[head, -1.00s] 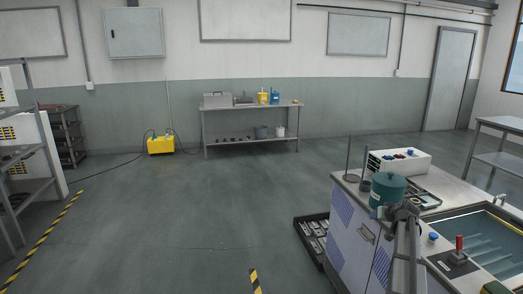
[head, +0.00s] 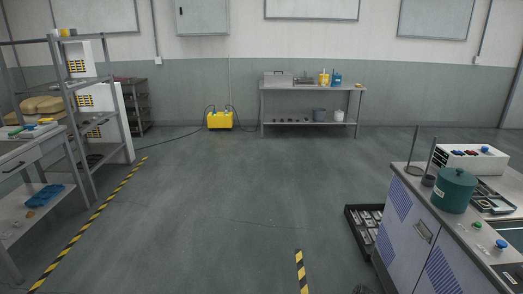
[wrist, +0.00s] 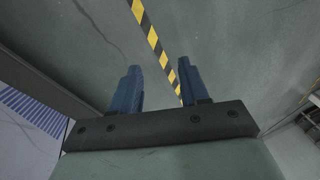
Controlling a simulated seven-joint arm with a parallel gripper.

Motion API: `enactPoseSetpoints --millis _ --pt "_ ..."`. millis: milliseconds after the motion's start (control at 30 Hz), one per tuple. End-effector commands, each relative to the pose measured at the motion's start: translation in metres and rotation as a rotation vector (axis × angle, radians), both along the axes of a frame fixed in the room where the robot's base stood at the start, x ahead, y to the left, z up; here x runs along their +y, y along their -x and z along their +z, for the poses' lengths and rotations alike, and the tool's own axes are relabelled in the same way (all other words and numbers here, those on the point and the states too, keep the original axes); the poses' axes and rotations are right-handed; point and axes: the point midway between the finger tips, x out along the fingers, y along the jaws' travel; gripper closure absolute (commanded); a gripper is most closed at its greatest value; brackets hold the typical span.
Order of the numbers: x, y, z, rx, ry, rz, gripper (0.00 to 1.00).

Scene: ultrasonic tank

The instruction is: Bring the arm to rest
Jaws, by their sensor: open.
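My gripper (wrist: 157,83) shows in the wrist view with its two blue fingers apart and nothing between them. Beyond the fingers are the grey floor and a yellow-black floor stripe (wrist: 156,42). In the head view only a small dark part, likely of my arm, shows at the bottom edge beside the tank cabinet; the fingers cannot be made out there.
The tank cabinet (head: 408,230) stands at the right with a green pot (head: 454,190) on top. A black tray of parts (head: 366,224) lies on the floor beside it. Shelves (head: 84,110) stand at the left. The middle floor is clear.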

Motion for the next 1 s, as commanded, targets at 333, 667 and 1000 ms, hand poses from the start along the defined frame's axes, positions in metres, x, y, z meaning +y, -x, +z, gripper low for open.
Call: enactPoseSetpoints --millis 333,667,1000 --pt "0.083 0.141 -0.07 0.302 0.016 0.118 0.55" --pt "0.123 0.278 -0.1 0.573 0.079 0.224 0.55" --pt "0.131 0.356 -0.103 0.726 0.139 0.286 0.55"
